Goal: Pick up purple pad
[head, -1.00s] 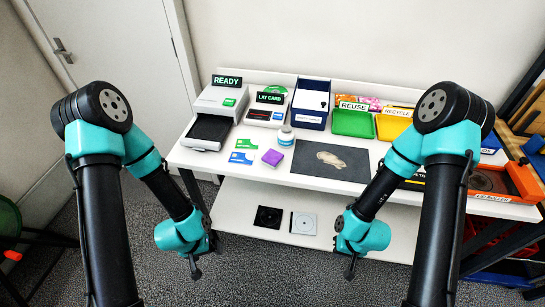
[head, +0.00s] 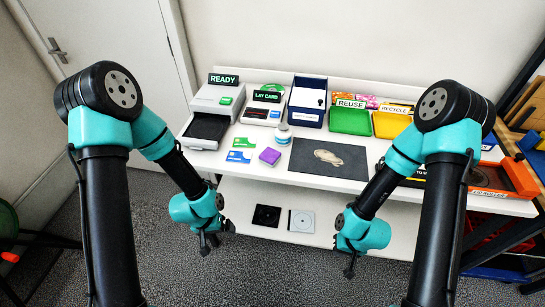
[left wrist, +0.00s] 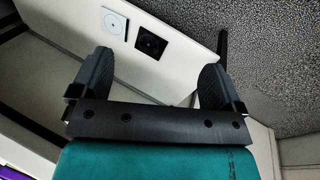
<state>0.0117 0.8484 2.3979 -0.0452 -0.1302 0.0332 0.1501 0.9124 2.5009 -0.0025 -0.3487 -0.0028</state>
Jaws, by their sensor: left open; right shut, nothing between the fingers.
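The purple pad (head: 269,156) lies flat on the white table in the head view, right of two small cards and left of the dark grey mat. My left gripper (head: 208,245) hangs in front of the table, below and left of the pad, and is apart from it. In the left wrist view its two fingers (left wrist: 155,82) stand wide apart with nothing between them. A sliver of purple shows at the lower left edge of that view. My right gripper (head: 350,268) hangs in front of the table to the right, shut and empty.
A blue card (head: 238,156) and a green card (head: 243,143) lie beside the pad. A small white jar (head: 283,136) stands behind it. The dark mat (head: 328,160) carries a beige shape. A lower shelf (head: 338,226) holds two square items. Green (head: 349,121) and yellow bins stand behind.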

